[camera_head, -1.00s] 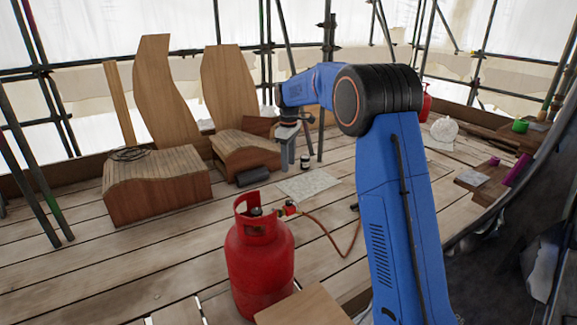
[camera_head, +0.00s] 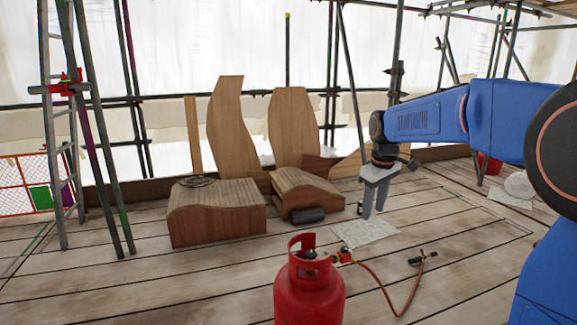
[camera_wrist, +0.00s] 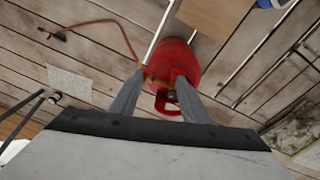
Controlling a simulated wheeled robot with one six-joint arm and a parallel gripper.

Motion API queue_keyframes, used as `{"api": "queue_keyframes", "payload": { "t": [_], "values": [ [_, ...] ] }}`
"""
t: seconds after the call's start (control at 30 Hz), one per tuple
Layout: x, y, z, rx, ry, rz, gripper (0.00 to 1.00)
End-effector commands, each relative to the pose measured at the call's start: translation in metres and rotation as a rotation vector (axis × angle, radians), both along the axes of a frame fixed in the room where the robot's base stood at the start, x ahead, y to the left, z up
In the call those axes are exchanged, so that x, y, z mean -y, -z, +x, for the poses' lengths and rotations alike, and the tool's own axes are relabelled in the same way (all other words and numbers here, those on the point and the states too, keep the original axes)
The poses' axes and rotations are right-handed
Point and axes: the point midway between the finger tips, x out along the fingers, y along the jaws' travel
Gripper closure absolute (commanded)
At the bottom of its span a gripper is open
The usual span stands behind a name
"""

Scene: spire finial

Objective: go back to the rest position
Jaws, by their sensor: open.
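My gripper (camera_head: 373,213) hangs from my blue arm with its two grey fingers pointing down, over the plank deck behind the red gas cylinder (camera_head: 308,290). The fingers are apart, with nothing between them that I can see as held. In the wrist view my gripper (camera_wrist: 160,77) has both fingertips spread, and the red gas cylinder (camera_wrist: 178,58) shows beyond them. The cylinder stands upright on the planks in the head view.
An orange hose (camera_head: 385,290) runs from the cylinder to a torch (camera_head: 423,257) on the deck. A pale sheet (camera_head: 365,233) lies behind it. Curved wooden blocks (camera_head: 215,215) and tall boards stand at the back. Scaffold poles and a ladder (camera_head: 52,150) rise at left.

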Motion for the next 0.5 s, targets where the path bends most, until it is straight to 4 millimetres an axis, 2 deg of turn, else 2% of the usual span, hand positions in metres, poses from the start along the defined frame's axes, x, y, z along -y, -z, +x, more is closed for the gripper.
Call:
{"api": "queue_keyframes", "payload": {
  "t": [0.03, 0.23, 0.5],
  "values": [
    [0.002, -0.006, -0.017, 0.013, 0.022, 0.004, 0.58],
    [0.009, -0.016, -0.078, 0.054, 0.115, 0.020, 0.58],
    [0.018, -0.017, -0.160, 0.110, 0.242, 0.048, 0.58]
  ]
}}
